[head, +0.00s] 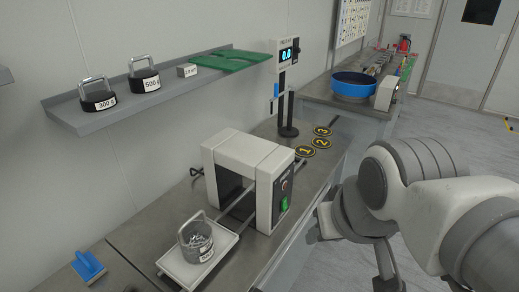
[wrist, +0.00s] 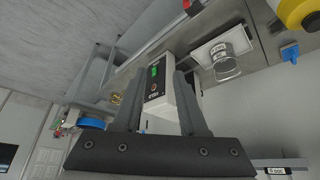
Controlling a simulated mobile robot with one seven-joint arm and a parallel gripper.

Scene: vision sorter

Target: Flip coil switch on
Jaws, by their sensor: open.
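The coil unit (head: 240,152) is a white, arch-shaped housing on the metal bench. Its front face carries a green switch (head: 284,204) low down and a small dark and red control (head: 284,184) above it. The green switch also shows in the wrist view (wrist: 155,71), upper middle. Whether it is on or off I cannot tell. My gripper (wrist: 160,80) is open and empty. In the wrist view its two dark fingers frame the coil unit's face, apart from the switch. In the head view my arm comes in from the right, and the fingertips are hard to make out.
Numbered discs (head: 306,152) and a display stand (head: 288,100) are behind. A shelf (head: 185,84) holds weights. A blue-handled tool (head: 88,266) lies front left.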

